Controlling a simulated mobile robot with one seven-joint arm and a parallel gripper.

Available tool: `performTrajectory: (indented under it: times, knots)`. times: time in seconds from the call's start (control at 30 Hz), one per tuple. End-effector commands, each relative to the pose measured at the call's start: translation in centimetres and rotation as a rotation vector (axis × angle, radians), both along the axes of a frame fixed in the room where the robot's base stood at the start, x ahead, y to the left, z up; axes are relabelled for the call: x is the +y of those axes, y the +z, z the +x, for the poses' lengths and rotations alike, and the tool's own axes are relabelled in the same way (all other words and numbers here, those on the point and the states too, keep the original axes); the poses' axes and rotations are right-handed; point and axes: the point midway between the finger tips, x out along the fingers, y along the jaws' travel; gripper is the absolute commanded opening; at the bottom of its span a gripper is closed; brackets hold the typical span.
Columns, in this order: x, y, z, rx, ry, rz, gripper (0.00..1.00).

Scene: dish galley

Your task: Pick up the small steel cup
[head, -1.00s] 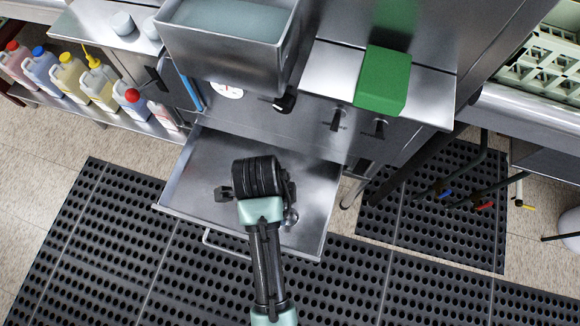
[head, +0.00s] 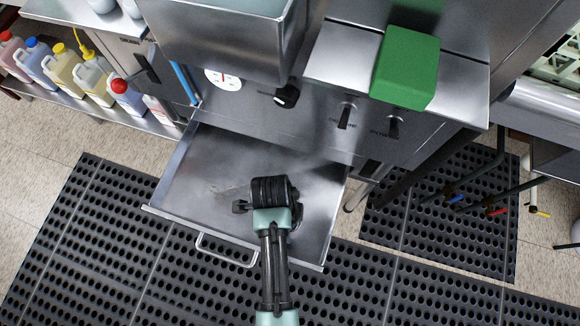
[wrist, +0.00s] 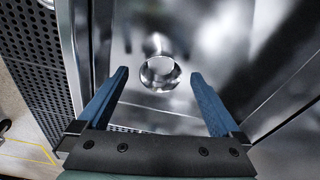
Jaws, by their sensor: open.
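The small steel cup (wrist: 160,82) shows in the wrist view as a shiny round rim on the floor of the open steel drawer (wrist: 225,45). My gripper (wrist: 160,75) is open, its two blue fingers spread to the left and right of the cup in that picture. Nothing is held between the fingers. I cannot tell how far above the cup the fingertips are. In the head view my arm reaches over the drawer (head: 215,165), and my wrist hides the cup and most of the gripper there.
The drawer has raised walls and a front handle (head: 228,252). Above it are a steel basin (head: 220,45), control knobs (head: 287,95) and a green block (head: 405,67) on a ledge. Several coloured jugs (head: 67,68) stand at left. Black perforated mats (head: 95,225) cover the floor.

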Motion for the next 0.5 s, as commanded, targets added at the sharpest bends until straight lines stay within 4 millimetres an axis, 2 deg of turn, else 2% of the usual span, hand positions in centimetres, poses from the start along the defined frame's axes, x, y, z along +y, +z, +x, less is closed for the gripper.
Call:
performTrajectory:
  times: [0.03, 0.13, 0.43, 0.5]
  knots:
    - [-0.1, -1.2, 0.0, 0.002, -0.001, 0.000, 1.00]
    - [-0.3, -2.1, 0.0, 0.001, -0.001, 0.000, 1.00]
    - [-0.3, -2.3, 0.0, -0.001, -0.001, 0.000, 1.00]
    - [-0.3, -2.3, 0.0, -0.001, -0.001, 0.000, 0.87]
